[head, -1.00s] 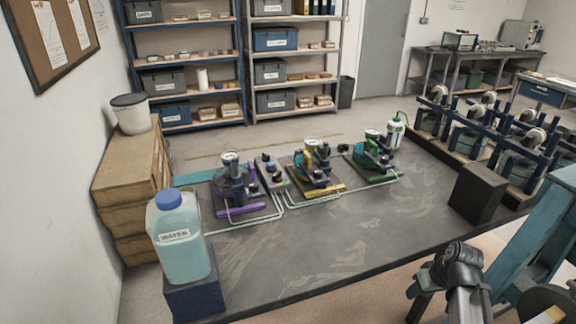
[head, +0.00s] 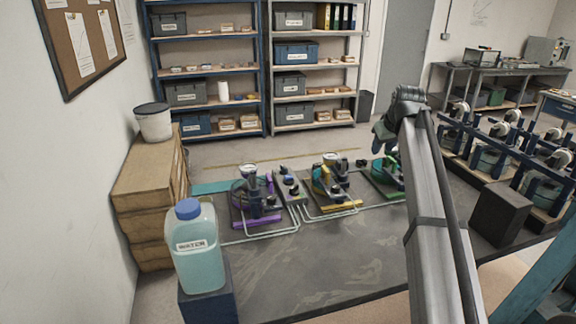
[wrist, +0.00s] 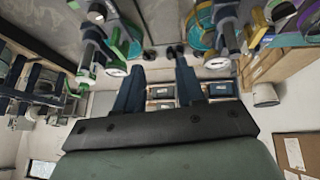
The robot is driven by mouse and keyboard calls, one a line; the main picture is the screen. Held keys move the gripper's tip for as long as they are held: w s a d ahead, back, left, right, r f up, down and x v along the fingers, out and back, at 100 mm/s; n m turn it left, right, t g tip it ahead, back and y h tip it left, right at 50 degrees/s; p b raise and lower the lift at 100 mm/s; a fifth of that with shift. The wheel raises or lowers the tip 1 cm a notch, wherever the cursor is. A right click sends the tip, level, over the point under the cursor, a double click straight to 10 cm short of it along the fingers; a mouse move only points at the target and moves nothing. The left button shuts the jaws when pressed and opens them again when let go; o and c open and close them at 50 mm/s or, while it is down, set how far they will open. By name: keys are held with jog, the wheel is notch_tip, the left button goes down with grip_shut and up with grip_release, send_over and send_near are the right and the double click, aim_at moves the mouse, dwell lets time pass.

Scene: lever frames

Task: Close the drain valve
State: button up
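Three small valve stations stand in a row on the dark table: one with purple parts (head: 256,200), one with yellow parts (head: 330,186) and one with green parts (head: 384,178). I cannot tell which part is the drain valve; no label on them is readable. My gripper (head: 382,136) is raised above and behind the green station, and my arm hides part of that station. In the wrist view, which is upside down, my gripper (wrist: 158,82) has its two dark fingers apart with nothing between them. Green parts (wrist: 113,68) show at left and yellow parts (wrist: 285,40) at right.
A water jug (head: 195,246) stands on a dark block at the front left. A small box with black knobs (head: 288,184) sits between the purple and yellow stations. Pale tubes run along the table (head: 330,260), whose front is clear. A black block (head: 500,213) stands at right.

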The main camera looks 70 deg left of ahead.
jog(key=s+a+r+g, duration=0.1)
jog(key=s+a+r, duration=0.2)
jog(key=s+a, duration=0.75)
jog(key=n+g+h, duration=0.1)
jog(key=n+h, duration=0.1)
jog(key=n, duration=0.1)
send_near(284, 167)
jog(key=x, duration=0.8)
jog(key=shift+a+f, duration=0.2)
jog(key=shift+f, duration=0.1)
jog(key=shift+g, duration=0.3)
grip_shut()
